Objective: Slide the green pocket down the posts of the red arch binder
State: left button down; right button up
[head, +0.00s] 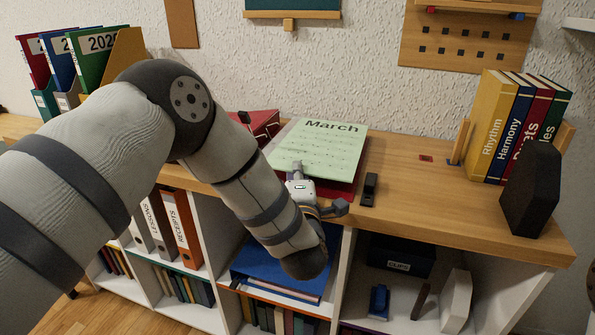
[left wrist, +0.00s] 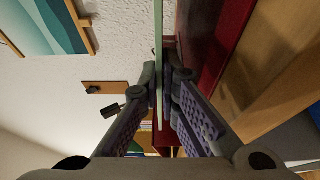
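The green pocket (head: 320,148), marked "March" and with lines of music, is over the red arch binder (head: 357,183) on the wooden top. The binder's red also shows to the left of the pocket. My left gripper (head: 297,172) is at the pocket's near edge. In the left wrist view my left gripper (left wrist: 161,82) has its fingers closed on either side of the green pocket (left wrist: 158,35), seen edge-on as a thin strip. The red binder (left wrist: 207,45) is beside it, apart from the fingers. The posts are hidden, so I cannot tell whether the pocket is on them. My right gripper is out of view.
A small black object (head: 369,189) lies right of the binder. Upright books (head: 515,120) and a dark block (head: 532,188) stand at the right end. Files (head: 90,60) stand at the back left. The wooden top between the black object and the books is mostly clear.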

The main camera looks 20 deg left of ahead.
pick_arm(q)
jog(key=shift+f, duration=0.45)
dwell(0.3)
jog(key=c, duration=1.7)
grip_release()
jog(key=shift+f, duration=0.1)
